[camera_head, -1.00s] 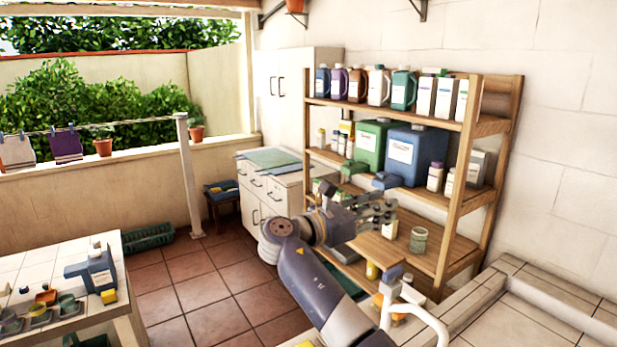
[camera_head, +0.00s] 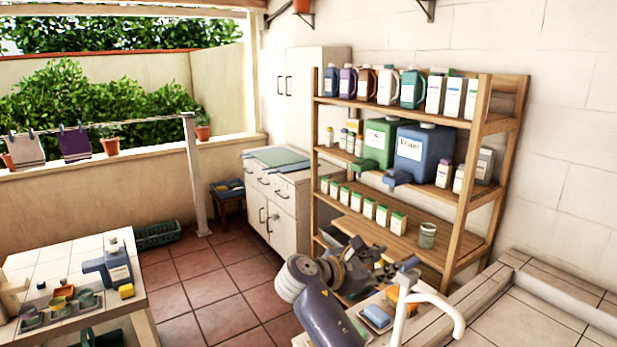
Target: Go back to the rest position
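My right gripper (camera_head: 372,262) is in front of the lower part of the wooden shelf rack (camera_head: 462,215), above the washbasin's near edge. It is small and dark against my arm, and I cannot make out whether its fingers are apart. A glass jar with a label (camera_head: 427,236) stands on the rack's lower shelf, to the right of the gripper and apart from it. My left gripper does not show.
The rack holds bottles, a green canister (camera_head: 379,143) and a blue canister (camera_head: 421,150). A white faucet (camera_head: 440,300) rises near my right arm. Floor (camera_head: 215,290) between is clear.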

